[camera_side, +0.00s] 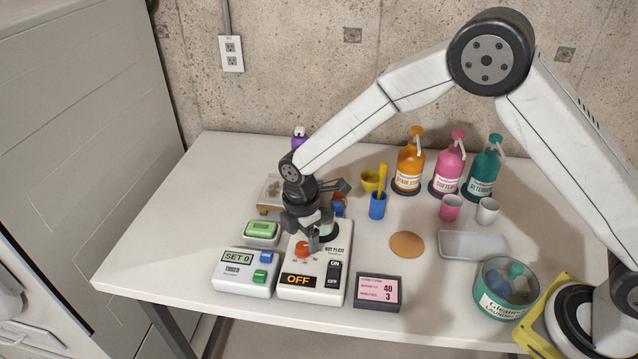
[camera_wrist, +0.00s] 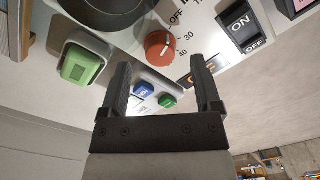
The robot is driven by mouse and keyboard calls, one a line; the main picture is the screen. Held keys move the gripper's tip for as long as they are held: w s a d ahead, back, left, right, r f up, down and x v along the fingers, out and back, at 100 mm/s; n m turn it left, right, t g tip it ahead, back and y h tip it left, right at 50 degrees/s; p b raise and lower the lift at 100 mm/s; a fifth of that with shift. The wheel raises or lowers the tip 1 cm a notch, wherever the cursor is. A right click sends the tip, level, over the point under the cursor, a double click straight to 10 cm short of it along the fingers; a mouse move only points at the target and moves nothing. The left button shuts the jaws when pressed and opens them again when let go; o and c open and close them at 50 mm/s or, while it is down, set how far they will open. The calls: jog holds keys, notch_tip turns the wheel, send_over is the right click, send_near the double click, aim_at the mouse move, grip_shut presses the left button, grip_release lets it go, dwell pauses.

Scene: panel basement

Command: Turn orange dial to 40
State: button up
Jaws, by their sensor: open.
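The orange dial (camera_side: 302,250) is on the white hot plate panel (camera_side: 327,270), with a printed scale beside it. In the wrist view the dial (camera_wrist: 160,45) shows the marks OFF, 30 and 40 around it; I cannot read its setting surely. My gripper (camera_side: 313,238) is over the panel, close to the dial, pointing down. In the wrist view my gripper (camera_wrist: 160,66) is open and empty, its two fingers apart on either side of the dial's line. I cannot tell if a finger touches the dial. The panel's display (camera_side: 299,280) reads OFF.
A black ON/OFF switch (camera_side: 334,275) sits right of the dial. A timer box (camera_side: 246,270) reading SET 0 stands to the left. A pink-screened card (camera_side: 378,291) shows 40 and 3. Bottles (camera_side: 410,165) and cups stand behind at the right. The table's left side is clear.

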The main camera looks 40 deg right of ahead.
aim_at(303, 249)
jog(key=shift+f, duration=1.25)
grip_shut()
